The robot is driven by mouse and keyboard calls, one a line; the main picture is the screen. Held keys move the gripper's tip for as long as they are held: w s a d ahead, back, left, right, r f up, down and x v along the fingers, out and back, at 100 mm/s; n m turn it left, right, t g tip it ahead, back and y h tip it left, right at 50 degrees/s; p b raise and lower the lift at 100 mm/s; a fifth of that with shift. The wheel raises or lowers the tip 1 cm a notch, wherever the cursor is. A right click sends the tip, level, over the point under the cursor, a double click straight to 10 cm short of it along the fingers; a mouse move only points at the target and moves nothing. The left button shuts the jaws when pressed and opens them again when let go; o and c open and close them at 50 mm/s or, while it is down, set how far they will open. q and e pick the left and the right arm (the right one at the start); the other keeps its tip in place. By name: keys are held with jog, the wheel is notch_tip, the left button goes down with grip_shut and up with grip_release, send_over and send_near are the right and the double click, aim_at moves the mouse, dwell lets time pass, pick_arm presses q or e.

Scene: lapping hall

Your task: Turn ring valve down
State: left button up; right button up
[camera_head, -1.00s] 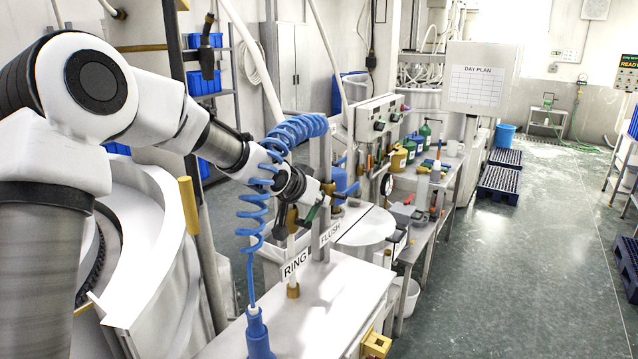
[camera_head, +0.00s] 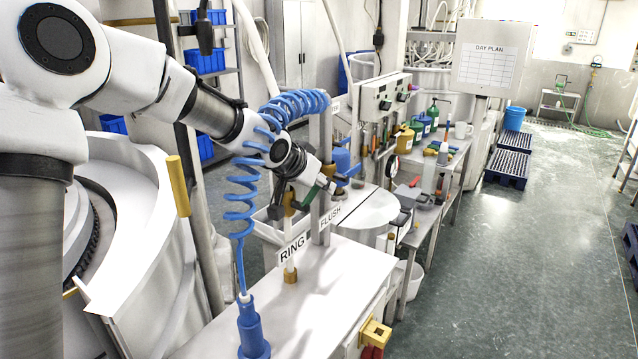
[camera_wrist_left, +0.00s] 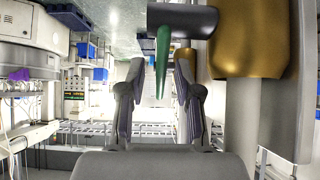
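In the left wrist view the green lever (camera_wrist_left: 162,48) reaches from a dark hub (camera_wrist_left: 183,20) into the space between the fingers of my left gripper (camera_wrist_left: 160,72). The fingers are spread, with a gap showing on each side of the lever. A large brass part (camera_wrist_left: 240,40) is close on the right there. The gripper partly hides the valve in the head view. My right gripper is not in view.
A coiled blue hose (camera_head: 240,190) hangs in front of my left arm. The white bench top (camera_head: 320,300) is clear in front.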

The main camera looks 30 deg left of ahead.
aim_at(303, 203)
pick_arm(q)
jog(key=v, duration=0.8)
jog(key=shift+w+f, duration=0.2)
jog(key=shift+w, duration=0.1)
jog(key=shift+s, duration=0.15)
